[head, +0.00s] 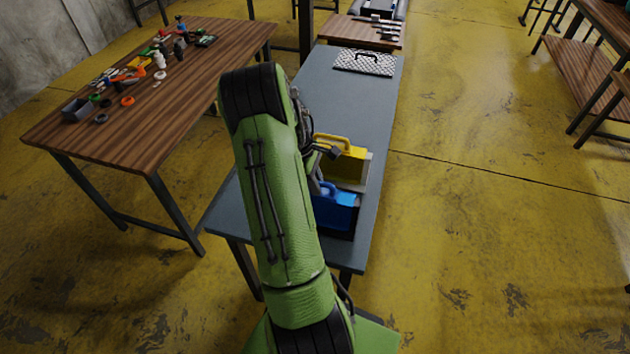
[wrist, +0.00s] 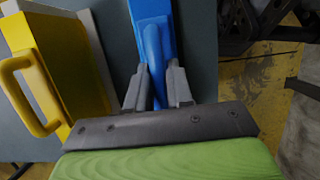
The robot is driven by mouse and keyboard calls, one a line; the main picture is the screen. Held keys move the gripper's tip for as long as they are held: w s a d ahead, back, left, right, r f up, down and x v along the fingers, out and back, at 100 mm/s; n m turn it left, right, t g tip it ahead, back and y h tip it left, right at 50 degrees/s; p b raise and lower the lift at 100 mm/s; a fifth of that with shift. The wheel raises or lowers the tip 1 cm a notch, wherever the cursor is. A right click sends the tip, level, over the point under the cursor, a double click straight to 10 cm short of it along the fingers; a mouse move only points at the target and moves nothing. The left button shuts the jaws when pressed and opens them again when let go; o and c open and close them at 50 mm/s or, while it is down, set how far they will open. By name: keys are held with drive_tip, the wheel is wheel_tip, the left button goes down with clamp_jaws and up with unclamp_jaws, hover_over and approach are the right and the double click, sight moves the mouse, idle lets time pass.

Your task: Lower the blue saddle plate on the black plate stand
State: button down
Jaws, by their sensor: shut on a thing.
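The blue saddle plate (head: 337,209) is near the front of the grey table, in front of the yellow piece. It also shows in the wrist view (wrist: 150,12), with its blue handle running between my fingers. My gripper (wrist: 155,92) is shut on that handle. The black plate stand (head: 343,234) shows as a dark edge below and right of the blue plate in the head view. Whether the plate touches the stand or hangs just above it, I cannot tell. My green arm hides the plate's left side.
A yellow plate with a handle (head: 343,158) stands on a pale stand (head: 352,184) just behind the blue plate. A wooden table (head: 190,95) with small parts is to the left. The grey table's middle (head: 350,100) is clear.

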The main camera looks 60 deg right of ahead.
drive_tip(key=c, duration=0.9)
unclamp_jaws()
drive_tip(key=p+v, duration=0.2)
drive_tip(key=v, duration=1.4)
drive_tip(key=shift+p, duration=0.35)
drive_tip(key=shift+a, duration=0.1)
